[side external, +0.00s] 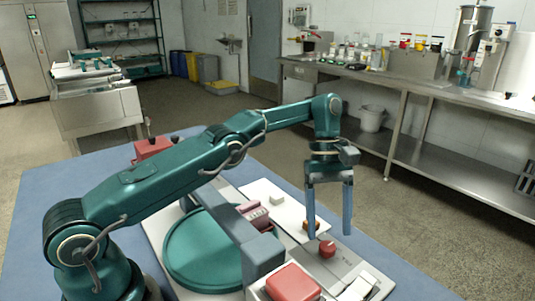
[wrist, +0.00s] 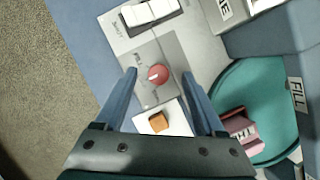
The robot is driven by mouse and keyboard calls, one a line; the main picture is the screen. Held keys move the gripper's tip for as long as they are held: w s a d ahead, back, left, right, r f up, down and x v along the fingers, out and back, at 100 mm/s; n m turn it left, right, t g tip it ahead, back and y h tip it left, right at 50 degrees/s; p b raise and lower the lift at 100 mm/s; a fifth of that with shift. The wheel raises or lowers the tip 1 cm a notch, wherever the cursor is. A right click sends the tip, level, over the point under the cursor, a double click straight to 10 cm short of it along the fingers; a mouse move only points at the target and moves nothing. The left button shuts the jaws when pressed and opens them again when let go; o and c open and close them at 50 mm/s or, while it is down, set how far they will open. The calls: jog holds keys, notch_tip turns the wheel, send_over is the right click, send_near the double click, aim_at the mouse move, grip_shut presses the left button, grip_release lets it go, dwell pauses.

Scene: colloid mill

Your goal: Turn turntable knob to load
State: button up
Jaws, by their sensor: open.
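The red turntable knob (side external: 327,248) sits on a grey plate at the near right of the machine panel. My gripper (side external: 328,236) is open, fingers pointing down over the knob. In the wrist view my gripper (wrist: 159,73) has one fingertip on each side of the knob, with gaps showing; contact cannot be seen. The green turntable (side external: 195,262) lies left of the knob, partly hidden by a grey bridge.
An orange block (wrist: 157,122) on a white pad stands close to the knob. A pink block (wrist: 240,132) is at the turntable. A grey housing (wrist: 270,35) carries labels, one reading FILL.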

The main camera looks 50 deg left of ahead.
jog(key=s+a+r, duration=0.3)
jog(key=a+r, duration=0.4)
jog(key=a, duration=0.4)
jog(key=shift+s+a, duration=0.15)
jog(key=s+d+r+m+t+y, duration=0.2)
jog(key=s+d+r+m+t, duration=0.3)
jog(key=s+r, duration=0.6)
jog(key=s+f+m+t+y, duration=0.2)
jog(key=s+f+m, duration=0.5)
jog(key=f, duration=0.2)
jog(key=shift+s+d+t, duration=0.2)
jog(key=shift+d+t, duration=0.05)
jog(key=shift+t, duration=0.15)
dwell(0.3)
